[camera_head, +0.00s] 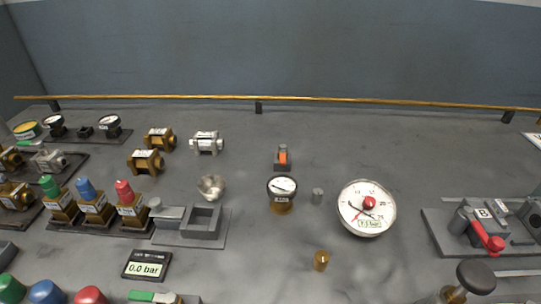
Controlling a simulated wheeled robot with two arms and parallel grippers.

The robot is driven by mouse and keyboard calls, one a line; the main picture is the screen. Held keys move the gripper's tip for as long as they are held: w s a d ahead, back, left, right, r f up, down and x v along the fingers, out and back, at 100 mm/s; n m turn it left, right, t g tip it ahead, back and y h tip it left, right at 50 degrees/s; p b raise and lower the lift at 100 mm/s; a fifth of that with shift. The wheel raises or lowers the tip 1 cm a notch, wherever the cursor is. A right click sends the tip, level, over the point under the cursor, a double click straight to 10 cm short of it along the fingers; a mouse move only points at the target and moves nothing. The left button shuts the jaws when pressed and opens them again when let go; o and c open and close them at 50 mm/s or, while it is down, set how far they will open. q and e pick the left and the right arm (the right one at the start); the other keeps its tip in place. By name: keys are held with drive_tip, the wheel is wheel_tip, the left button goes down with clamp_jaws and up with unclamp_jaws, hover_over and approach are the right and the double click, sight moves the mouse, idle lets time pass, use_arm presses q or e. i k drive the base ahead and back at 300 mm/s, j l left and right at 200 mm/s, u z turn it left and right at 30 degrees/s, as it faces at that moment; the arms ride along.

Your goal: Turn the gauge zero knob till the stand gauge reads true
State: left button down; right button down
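A large round white dial gauge (352,196) with a red hub lies right of centre, with a digital readout that looks like 1.5 bar. A smaller black-rimmed gauge (282,185) on a brass body stands left of it; its label is too small to read surely. A small brass knob-like piece (321,260) stands nearer the front. I cannot tell which piece is the zero knob. A black display (147,265) at front left reads 0.0 bar. Neither of my grippers shows in the head view.
Coloured-cap valves (95,206) and a grey block tray (222,238) stand at left. A plate marked B with a red lever (488,238) is at right. A black knob (476,276) stands at front right. A brass rail (300,100) runs along the back.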

sight(317, 194)
drive_tip(key=k, duration=0.9)
drive_tip(key=k+l+u, duration=0.1)
drive_tip(key=l+u, duration=0.15)
drive_tip(key=k+l+u, duration=0.1)
drive_tip(key=l+u, duration=0.2)
